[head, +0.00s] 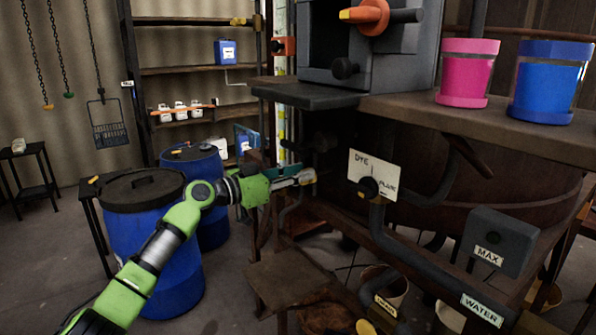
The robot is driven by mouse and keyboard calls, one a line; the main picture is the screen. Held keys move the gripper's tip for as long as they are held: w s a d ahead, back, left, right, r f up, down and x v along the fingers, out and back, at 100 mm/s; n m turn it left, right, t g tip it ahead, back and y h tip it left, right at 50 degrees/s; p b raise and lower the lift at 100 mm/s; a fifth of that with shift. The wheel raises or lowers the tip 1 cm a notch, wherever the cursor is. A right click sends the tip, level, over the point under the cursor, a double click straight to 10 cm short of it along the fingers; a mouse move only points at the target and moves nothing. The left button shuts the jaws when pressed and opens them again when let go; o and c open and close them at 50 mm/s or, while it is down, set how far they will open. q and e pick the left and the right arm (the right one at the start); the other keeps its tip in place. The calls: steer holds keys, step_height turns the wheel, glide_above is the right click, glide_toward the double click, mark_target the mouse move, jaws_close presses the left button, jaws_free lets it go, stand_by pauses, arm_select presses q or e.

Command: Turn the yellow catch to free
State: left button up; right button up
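I cannot tell for certain which part is the yellow catch. An orange knob (374,15) with a yellow tip (345,15) sits on the front of the grey machine at the top. A small yellow piece (366,327) shows at the bottom edge, cut off by the frame. My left gripper (303,178) reaches in from the left on a green arm and points right, in front of the vat frame. It appears below the knob and left of the dye sign, apart from both. Its fingers are small here, so I cannot tell whether they are open. My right gripper is out of view.
A white dye sign (373,175) with a black knob stands beside dark pipes. A pink cup (467,73) and a blue cup (550,82) stand on the wooden ledge (480,125). Blue drums (150,240) stand at left. A grey MAX box (499,242) is at lower right.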

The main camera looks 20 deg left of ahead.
arm_select(q)
jaws_close()
steer(key=shift+a+n, duration=0.1)
steer(key=shift+n, duration=0.2)
steer(key=n, duration=0.5)
steer(key=a+f+n+p, duration=0.1)
steer(key=n, duration=0.5)
steer(key=w+n, duration=0.1)
steer(key=n, duration=0.5)
steer(key=shift+a+f, duration=0.2)
steer(key=shift+f, duration=0.1)
steer(key=shift+n+p, duration=0.3)
